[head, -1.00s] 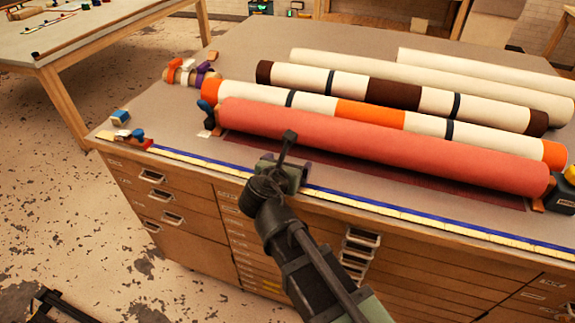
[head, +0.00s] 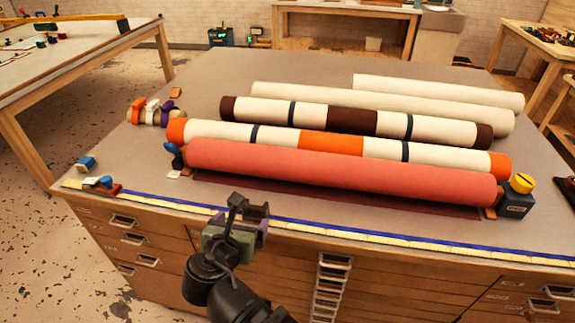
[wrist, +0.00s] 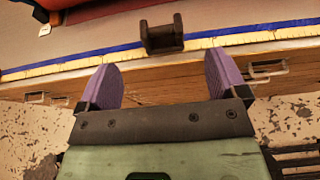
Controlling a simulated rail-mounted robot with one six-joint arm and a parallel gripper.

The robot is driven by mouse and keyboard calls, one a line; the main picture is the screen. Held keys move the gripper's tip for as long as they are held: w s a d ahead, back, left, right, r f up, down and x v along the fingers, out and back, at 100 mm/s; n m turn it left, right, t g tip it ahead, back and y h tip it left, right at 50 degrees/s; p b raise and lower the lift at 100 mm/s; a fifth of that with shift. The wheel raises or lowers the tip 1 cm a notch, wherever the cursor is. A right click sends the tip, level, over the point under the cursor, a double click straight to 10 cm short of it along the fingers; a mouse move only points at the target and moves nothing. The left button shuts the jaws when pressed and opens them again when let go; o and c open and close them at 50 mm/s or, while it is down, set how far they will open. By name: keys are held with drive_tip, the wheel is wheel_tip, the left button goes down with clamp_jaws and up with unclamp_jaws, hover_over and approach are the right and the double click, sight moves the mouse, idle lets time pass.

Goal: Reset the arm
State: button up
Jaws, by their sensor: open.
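My gripper (head: 255,215) is over the front edge of the wooden worktable (head: 215,85), close to the blue and cream edge strip (head: 350,232). In the wrist view my gripper (wrist: 163,85) has its two purple fingers wide apart with nothing between them. A dark U-shaped piece (wrist: 163,36) shows beyond the fingertips, against the strip; I cannot tell what it is fixed to. The coral roll (head: 340,170) lies behind my gripper, apart from it.
Behind the coral roll lie an orange-banded roll (head: 275,138), a brown-banded roll (head: 290,112) and cream rolls (head: 380,105). Small coloured tools (head: 155,112) sit at the left, a black block with a yellow top (head: 516,200) at the right. Drawer handles (head: 122,221) protrude from the front.

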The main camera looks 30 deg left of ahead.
drive_tip(key=w+d+f+m+g+h+p, duration=0.1)
drive_tip(key=w+d+m+g+h+p, duration=0.25)
drive_tip(key=d+m, duration=0.6)
drive_tip(key=w+d+f+m+g+h+p, duration=0.25)
drive_tip(key=d+m+g, duration=0.25)
drive_tip(key=m, duration=0.9)
drive_tip(key=w+d+r+m+g+p, duration=0.1)
drive_tip(key=w+d+r+m+p, duration=0.1)
drive_tip(key=d, duration=0.8)
drive_tip(key=w+d+r+m+g+y+p, duration=0.1)
drive_tip(key=w+d+r+m+g+p, duration=0.1)
drive_tip(key=d+r+m+p, duration=0.3)
drive_tip(key=w+d+r+m+g+y+p, duration=0.1)
drive_tip(key=w+d+r+m+p, duration=0.2)
drive_tip(key=d, duration=1.3)
drive_tip(key=m+p, duration=0.2)
drive_tip(key=m, duration=0.3)
drive_tip(key=shift+w+d+r+g, duration=0.25)
drive_tip(key=shift+w+r+g, duration=0.1)
drive_tip(key=shift+w+r, duration=0.05)
drive_tip(key=shift+m, duration=0.25)
